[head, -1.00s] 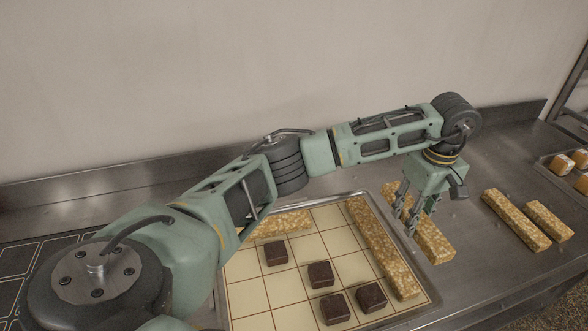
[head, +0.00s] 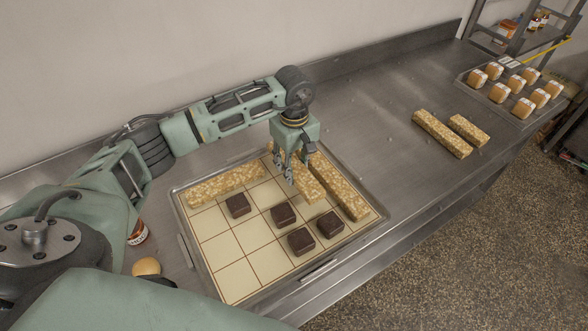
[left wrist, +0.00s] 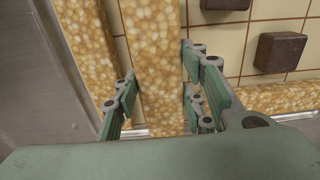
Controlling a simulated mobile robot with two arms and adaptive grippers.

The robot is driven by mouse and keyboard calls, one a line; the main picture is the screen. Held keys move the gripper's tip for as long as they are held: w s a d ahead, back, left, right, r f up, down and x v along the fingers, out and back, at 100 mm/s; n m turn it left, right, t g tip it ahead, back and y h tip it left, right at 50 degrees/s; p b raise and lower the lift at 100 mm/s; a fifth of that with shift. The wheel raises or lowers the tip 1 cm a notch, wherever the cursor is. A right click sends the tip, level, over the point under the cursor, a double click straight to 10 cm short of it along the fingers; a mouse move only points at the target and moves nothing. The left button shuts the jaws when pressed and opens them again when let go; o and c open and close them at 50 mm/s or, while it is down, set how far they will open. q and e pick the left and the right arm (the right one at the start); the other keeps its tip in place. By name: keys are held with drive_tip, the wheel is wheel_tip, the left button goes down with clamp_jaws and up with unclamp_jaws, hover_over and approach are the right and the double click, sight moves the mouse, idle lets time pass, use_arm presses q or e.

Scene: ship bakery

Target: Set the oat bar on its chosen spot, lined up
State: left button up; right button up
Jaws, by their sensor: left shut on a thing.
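My left gripper (head: 291,167) is shut on a golden, grainy oat bar (head: 309,184), with one finger on each long side. In the head view the bar is over the right part of the gridded tray (head: 226,277). It runs beside, and roughly parallel to, another oat bar (head: 340,187) along the tray's right side. In the left wrist view the held bar (left wrist: 155,45) runs away between the fingers, with a narrow gap to the neighbouring bar (left wrist: 84,40). I cannot tell whether it touches the tray. My right gripper is not in view.
A third oat bar (head: 222,184) lies along the tray's back edge. Several dark brownies, one at the front (head: 301,241), sit on the grid. Two bars (head: 441,133) (head: 469,129) lie on the steel counter at right. A tray of pastries (head: 498,93) stands beyond. The front-left cells are bare.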

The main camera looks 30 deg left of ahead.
sight(295, 172)
use_arm(q)
wheel_tip(295, 172, down, 3)
drive_tip(key=shift+f+p, duration=0.2)
drive_tip(key=shift+p, duration=0.55)
drive_tip(key=shift+f, duration=0.25)
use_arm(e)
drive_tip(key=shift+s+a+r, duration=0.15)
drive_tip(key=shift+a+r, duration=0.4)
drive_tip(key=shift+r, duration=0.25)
use_arm(q)
drive_tip(key=shift+f+b, duration=0.2)
drive_tip(key=shift+b, duration=0.1)
drive_tip(key=o, duration=1.3)
drive_tip(key=shift+r, duration=0.1)
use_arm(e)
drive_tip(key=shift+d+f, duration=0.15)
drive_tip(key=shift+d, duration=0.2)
